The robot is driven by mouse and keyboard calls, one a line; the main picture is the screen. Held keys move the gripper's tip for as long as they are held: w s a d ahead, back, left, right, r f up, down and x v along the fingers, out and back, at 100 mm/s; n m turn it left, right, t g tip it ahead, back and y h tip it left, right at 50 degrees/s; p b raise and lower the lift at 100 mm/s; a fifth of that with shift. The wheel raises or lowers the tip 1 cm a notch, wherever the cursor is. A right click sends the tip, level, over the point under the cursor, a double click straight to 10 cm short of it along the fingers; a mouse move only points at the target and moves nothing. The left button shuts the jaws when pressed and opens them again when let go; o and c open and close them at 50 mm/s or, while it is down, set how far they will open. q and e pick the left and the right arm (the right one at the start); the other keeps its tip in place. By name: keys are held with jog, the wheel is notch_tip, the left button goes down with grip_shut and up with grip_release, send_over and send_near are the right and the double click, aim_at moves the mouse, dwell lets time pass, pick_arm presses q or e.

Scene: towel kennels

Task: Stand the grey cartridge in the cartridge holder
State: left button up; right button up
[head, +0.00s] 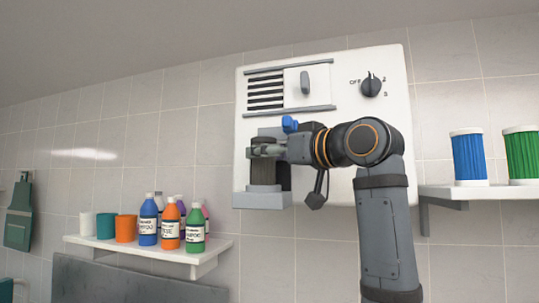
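The grey cartridge (267,174) is a dark upright cylinder in the head view, in front of the lower left of a white wall unit. Its lower end meets a lighter grey block (262,199), which looks like the cartridge holder; I cannot tell whether it is fully seated. My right gripper (264,151) reaches in from the right, level with the cartridge's upper part. Its fingers cross in front of the cartridge and hide part of it. I cannot tell whether they are closed on it. My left gripper is not in view.
The white wall unit (345,100) has a slatted vent (265,91), a grey handle (304,83) and a black dial (371,86). A right shelf (480,192) holds a blue cartridge (469,157) and a green cartridge (523,154). Bottles and cups fill a left shelf (210,251).

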jog(key=shift+o, duration=1.2)
jog(key=v, duration=1.2)
